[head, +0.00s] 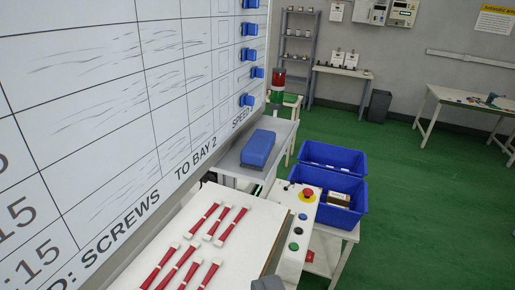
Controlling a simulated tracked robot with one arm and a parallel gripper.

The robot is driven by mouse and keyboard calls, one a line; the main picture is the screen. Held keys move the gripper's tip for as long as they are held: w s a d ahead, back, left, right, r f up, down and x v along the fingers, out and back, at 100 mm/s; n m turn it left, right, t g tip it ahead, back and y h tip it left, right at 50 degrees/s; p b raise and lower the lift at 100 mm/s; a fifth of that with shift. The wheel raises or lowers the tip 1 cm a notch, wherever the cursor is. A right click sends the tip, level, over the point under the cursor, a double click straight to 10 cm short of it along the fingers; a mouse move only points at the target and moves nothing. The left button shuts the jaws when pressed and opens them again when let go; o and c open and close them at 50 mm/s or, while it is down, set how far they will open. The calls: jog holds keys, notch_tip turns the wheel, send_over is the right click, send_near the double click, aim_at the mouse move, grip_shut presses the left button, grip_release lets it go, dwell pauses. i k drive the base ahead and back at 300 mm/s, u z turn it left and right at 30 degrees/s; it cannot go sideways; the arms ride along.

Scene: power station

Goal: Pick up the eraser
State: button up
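A blue block with a darker lower part, which looks like the eraser (258,149), lies on a grey shelf (228,160) at the lower right end of the whiteboard (110,90). Its near end points toward me and nothing covers it. Only a small dark grey piece, seemingly the tip of my gripper (268,284), shows at the bottom edge. It is well below and apart from the eraser. Its fingers are not visible, so I cannot tell whether it is open or shut.
A white panel with red-and-white sticks (228,225) stands in front of the shelf. Right of it are a control box with a red button (307,194) and blue bins (338,188). Blue clips (249,55) line the whiteboard.

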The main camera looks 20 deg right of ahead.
aim_at(255, 154)
jog(key=u, duration=1.8)
jog(key=k, duration=1.2)
jog(key=z, duration=1.8)
jog(key=i, duration=1)
